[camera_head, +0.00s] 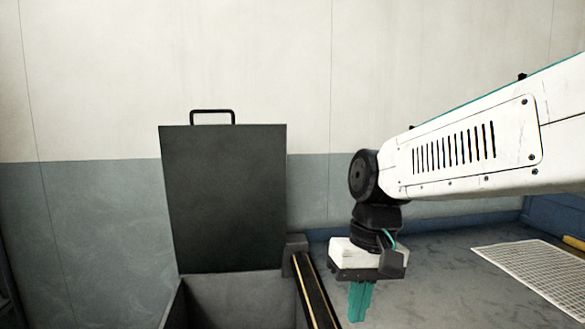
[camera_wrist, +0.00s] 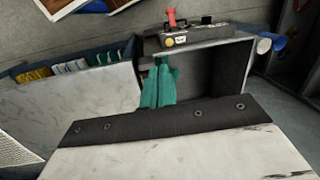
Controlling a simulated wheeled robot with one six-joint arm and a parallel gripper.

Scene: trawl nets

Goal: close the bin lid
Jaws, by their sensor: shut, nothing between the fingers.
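The bin (camera_head: 225,295) is at the lower centre left of the head view, with its dark grey lid (camera_head: 222,200) standing upright behind the opening. A black handle (camera_head: 212,112) is on the lid's top edge. My gripper (camera_head: 360,312) points down to the right of the bin, apart from the lid. Its teal fingers are together with nothing between them. In the wrist view the fingers (camera_wrist: 158,88) also show closed, beside a dark box-like opening; I cannot tell for certain that this is the bin.
A dark rail with a yellow strip (camera_head: 318,292) runs between bin and gripper. A white grid (camera_head: 535,270) lies on the grey surface at right. The wrist view shows a box with a red lever (camera_wrist: 172,18) and a trough of coloured items (camera_wrist: 68,68).

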